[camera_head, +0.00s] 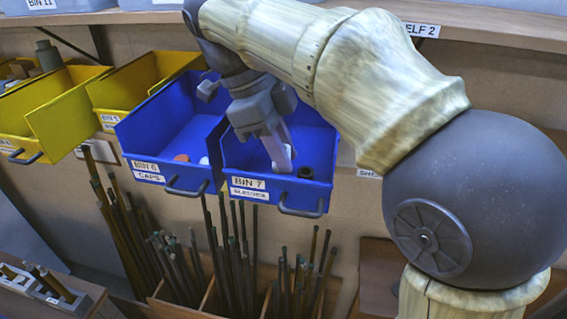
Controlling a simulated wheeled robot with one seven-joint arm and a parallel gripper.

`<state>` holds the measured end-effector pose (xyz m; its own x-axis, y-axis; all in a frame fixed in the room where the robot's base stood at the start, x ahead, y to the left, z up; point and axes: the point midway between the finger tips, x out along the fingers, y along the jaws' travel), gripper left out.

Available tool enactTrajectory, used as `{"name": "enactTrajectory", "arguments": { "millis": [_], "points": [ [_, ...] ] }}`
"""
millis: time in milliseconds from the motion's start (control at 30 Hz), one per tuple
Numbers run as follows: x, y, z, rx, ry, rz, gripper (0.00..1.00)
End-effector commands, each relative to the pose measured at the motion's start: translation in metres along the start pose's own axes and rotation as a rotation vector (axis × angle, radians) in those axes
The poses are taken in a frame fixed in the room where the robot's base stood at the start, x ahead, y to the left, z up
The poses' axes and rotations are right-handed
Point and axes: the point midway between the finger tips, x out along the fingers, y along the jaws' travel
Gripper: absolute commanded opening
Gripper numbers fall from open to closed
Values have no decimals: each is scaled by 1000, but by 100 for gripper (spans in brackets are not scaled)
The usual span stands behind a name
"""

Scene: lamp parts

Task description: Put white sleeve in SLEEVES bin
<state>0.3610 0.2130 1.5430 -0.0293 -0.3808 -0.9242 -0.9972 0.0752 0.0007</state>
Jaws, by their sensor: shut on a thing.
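My gripper (279,150) points down inside the right blue bin (232,172), labelled BIN 7 and, in small print, SLEEVES. It is shut on a pale piece, which I take to be the white sleeve (291,153). The sleeve is mostly hidden by the fingers and sits low in the bin, above or near its floor. I cannot tell whether it touches the floor. A dark round part (306,172) lies in the front right corner of the same bin.
The blue CAPS bin, BIN 6 (150,150), adjoins on the left, with an orange cap (182,158) inside. Yellow bins (58,125) stand farther left. Dark rods (235,260) stand in a wooden rack below. A shelf edge (480,32) runs above.

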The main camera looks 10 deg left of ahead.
Motion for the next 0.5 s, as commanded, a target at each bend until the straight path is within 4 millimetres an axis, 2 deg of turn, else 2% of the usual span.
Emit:
{"name": "enactTrajectory", "arguments": {
  "millis": [233,500],
  "points": [
    [26,0,9,2,1,2,0],
    [29,-1,10,5,-1,2,0]
  ]
}}
